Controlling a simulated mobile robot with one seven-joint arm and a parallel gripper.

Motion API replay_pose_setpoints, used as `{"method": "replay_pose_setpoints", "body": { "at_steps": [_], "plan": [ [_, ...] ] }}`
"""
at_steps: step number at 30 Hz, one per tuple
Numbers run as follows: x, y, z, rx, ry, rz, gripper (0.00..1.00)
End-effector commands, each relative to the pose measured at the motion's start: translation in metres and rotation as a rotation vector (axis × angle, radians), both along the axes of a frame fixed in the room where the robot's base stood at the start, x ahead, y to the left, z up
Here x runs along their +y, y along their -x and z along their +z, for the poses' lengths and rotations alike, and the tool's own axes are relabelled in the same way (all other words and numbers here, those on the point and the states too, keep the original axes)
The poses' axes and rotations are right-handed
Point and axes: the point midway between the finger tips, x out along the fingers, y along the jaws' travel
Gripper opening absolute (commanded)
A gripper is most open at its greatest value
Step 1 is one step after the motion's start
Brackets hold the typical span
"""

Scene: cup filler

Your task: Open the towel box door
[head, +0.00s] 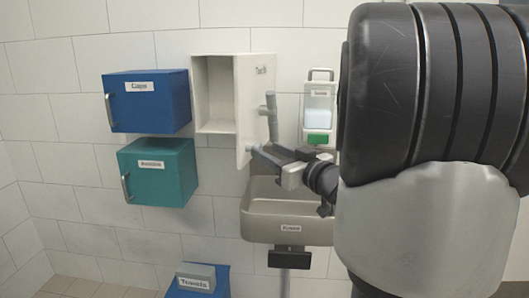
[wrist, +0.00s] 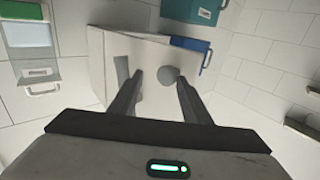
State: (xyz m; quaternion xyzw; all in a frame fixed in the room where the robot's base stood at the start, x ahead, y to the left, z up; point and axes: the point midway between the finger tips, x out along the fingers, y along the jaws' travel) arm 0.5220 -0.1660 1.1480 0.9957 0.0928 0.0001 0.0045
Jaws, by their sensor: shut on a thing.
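A white wall box (head: 215,95), which I take for the towel box, stands open and looks empty. Its white door (head: 252,85) is swung out to the right and bears a small label too blurred to read. Grey handle parts (head: 270,112) stick out from the door. My gripper (head: 263,153) is at the lower part of the door. In the wrist view, my fingers (wrist: 160,95) stand either side of a round grey part (wrist: 168,75) against the white door (wrist: 150,50). The exact contact is hard to see.
A blue box (head: 150,115) and a teal box (head: 175,170) hang left of it. A soap dispenser (head: 319,105) and a sink (head: 285,228) are on the right, with the sink under my arm. Another blue box (head: 210,292) stands low down.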

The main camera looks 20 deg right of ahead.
Motion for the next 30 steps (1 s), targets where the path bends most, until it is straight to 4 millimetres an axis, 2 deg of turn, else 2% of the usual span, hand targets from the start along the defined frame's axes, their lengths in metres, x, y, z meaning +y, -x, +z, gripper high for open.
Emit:
{"method": "replay_pose_setpoints", "body": {
  "at_steps": [1,12,13,15,17,23,25,30],
  "plan": [
    [-0.0271,-0.0002,0.0062,-0.007,-0.002,-0.068,0.03],
    [-0.0271,-0.0001,0.0063,-0.007,-0.002,-0.068,0.03],
    [-0.027,-0.0001,0.0061,-0.006,-0.002,-0.067,0.46],
    [-0.027,0.0,0.0061,-0.006,-0.002,-0.067,0.58],
    [-0.027,0.0,0.0062,-0.007,-0.002,-0.068,0.63],
    [-0.0267,0.0001,0.0068,-0.008,-0.003,-0.067,0.63],
    [-0.0228,0.0007,0.0043,-0.004,0.0,-0.054,0.58],
    [-0.0292,0.0058,0.0047,-0.004,0.0,-0.057,0.51]
  ]
}}
